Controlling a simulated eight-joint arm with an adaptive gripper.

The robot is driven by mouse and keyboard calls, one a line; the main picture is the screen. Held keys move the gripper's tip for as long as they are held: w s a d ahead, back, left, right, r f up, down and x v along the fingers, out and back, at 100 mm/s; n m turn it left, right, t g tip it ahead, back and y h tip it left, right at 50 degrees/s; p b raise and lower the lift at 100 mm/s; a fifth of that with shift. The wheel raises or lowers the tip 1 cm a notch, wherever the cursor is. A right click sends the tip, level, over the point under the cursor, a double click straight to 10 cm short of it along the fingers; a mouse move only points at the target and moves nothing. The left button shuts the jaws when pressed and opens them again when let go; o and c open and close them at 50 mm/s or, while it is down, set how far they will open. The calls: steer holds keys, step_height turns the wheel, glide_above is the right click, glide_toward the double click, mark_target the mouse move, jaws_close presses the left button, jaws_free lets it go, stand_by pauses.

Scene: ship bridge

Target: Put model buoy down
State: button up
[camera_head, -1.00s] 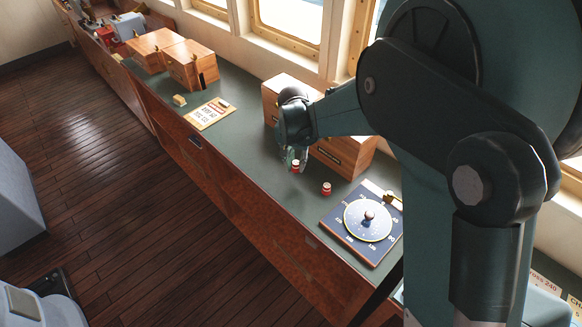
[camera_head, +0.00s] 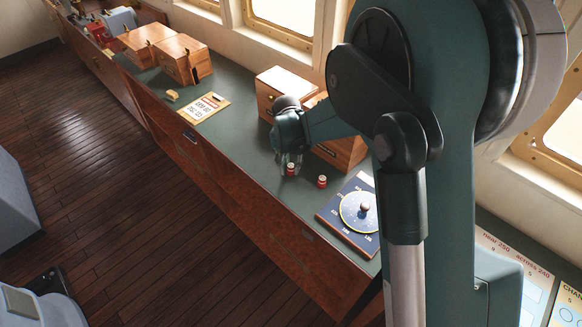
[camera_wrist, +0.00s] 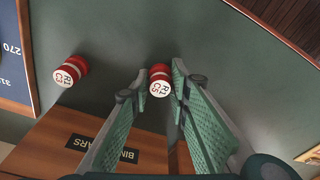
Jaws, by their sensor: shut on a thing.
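A small red-and-white model buoy (camera_wrist: 160,80), its white top marked "R1 C5", sits between my fingertips in the wrist view. My gripper (camera_wrist: 157,75) is shut on it, one finger on each side. In the head view my gripper (camera_head: 289,160) points down over the green counter with this buoy (camera_head: 290,169) at its tips. The buoy is at or just above the counter; I cannot tell whether it touches. A second similar buoy (camera_head: 322,181), marked "R1 C3" in the wrist view (camera_wrist: 70,70), stands on the counter, apart from the held one.
A blue board with a round dial (camera_head: 334,219) lies beyond the second buoy. A wooden box marked "BINOCULARS" (camera_head: 342,149) stands close behind my gripper. A clipboard (camera_head: 204,108) and wooden boxes (camera_head: 183,58) are farther left. The counter (camera_head: 235,135) between is clear.

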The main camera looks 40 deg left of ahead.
mark_target(290, 172)
steer(key=shift+f, duration=0.2)
steer(key=o, duration=0.7)
steer(key=shift+r, duration=0.1)
step_height(290, 172, up, 12)
steer(key=s, duration=0.1)
steer(key=shift+s+d, duration=0.15)
steer(key=shift+d, duration=0.15)
stand_by(0.4)
stand_by(0.6)
steer(key=shift+d, duration=0.1)
stand_by(0.3)
